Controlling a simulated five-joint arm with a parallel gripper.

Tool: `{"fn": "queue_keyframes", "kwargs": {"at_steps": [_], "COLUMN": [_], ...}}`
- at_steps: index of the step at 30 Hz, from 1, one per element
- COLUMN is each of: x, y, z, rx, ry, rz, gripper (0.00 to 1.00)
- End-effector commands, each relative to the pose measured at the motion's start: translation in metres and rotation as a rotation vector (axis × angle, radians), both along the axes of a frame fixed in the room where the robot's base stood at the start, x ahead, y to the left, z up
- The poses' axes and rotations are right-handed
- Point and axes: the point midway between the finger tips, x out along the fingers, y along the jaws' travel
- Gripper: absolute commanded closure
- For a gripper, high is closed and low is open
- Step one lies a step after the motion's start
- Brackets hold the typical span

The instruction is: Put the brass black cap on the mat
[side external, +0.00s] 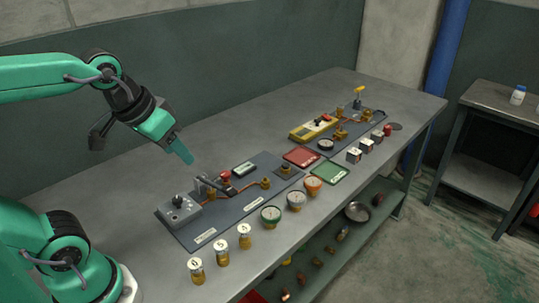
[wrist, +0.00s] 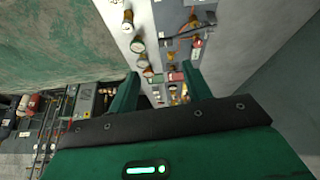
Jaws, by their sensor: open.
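My gripper (side external: 182,153) is open and empty, high above the left part of the grey bench. Its two green fingers are spread apart in the wrist view (wrist: 160,72). I cannot pick out the brass black cap for certain. Brass cylinders with pale tops (side external: 222,253) stand upright in a row along the bench's front edge, below and to the right of the gripper. Brass fittings (side external: 265,183) sit on the dark left panel (side external: 228,220). A flat dark round piece (side external: 397,127) lies near the bench's right end; I cannot tell whether it is the mat.
Three round gauges (side external: 296,200) stand before the left panel. A red tray (side external: 301,157) and a green tray (side external: 330,172) lie mid-bench, with small blocks (side external: 354,155) to their right. A yellow device (side external: 312,128) is farther back. The bench's back left is clear.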

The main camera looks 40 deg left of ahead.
Motion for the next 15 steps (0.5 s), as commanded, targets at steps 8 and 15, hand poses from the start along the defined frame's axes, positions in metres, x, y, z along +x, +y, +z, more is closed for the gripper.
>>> {"fn": "queue_keyframes", "kwargs": {"at_steps": [8,15], "x": [-0.021,-0.022], "y": [-0.001,-0.001], "z": [-0.015,-0.016], "rx": [0.042,0.044], "ry": [-0.03,-0.03], "rz": [-0.084,-0.088], "gripper": [0.51,0.51]}}
